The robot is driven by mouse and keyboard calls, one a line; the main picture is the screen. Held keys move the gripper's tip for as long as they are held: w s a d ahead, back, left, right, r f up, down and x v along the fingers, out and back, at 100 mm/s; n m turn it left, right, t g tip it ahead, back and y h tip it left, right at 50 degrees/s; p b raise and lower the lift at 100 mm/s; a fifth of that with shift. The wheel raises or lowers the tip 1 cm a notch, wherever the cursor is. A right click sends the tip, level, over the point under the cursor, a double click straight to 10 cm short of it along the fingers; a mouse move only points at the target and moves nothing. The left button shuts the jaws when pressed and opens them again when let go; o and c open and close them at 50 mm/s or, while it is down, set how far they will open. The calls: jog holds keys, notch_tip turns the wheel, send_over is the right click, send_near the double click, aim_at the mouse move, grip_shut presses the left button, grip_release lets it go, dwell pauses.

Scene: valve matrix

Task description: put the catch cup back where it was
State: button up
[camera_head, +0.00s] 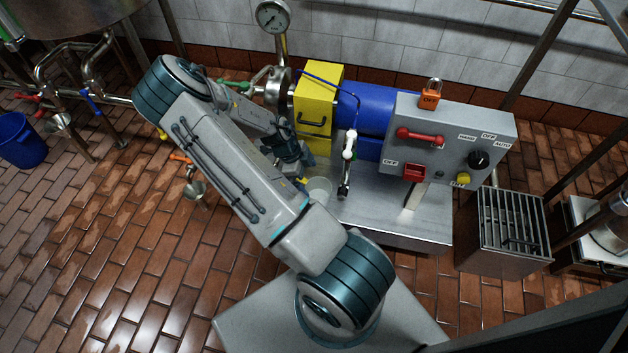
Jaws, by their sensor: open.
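A pale, translucent cup (319,188), which looks like the catch cup, stands on the steel bench top (385,215) beside my arm. Its left side is partly covered by my arm. My gripper (302,180) points down just left of the cup. It is open, and its fingers are mostly hidden behind my own arm link. I cannot tell whether they touch the cup. Nothing is visibly held.
Behind are a yellow box (318,92), a blue motor (365,112) and a grey control panel (455,140). A slatted steel box (508,225) stands right of the bench.

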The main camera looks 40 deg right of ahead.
jog(key=s+a+r+n+t+y+p, duration=0.1)
jog(key=a+r+n+y, duration=0.1)
jog(key=a+r+n, duration=0.7)
jog(key=s+a+r+n+t+y, duration=0.1)
jog(key=a+r+n+y, duration=0.4)
jog(key=r, duration=0.8)
jog(key=s+a+r+n+t+h, duration=0.2)
jog(key=s+a+r+n+h, duration=0.1)
jog(key=s+r+n, duration=0.9)
jog(key=shift+a+r+n+h, duration=0.3)
jog(key=shift+a+r+n, duration=0.3)
jog(key=shift+r, duration=0.2)
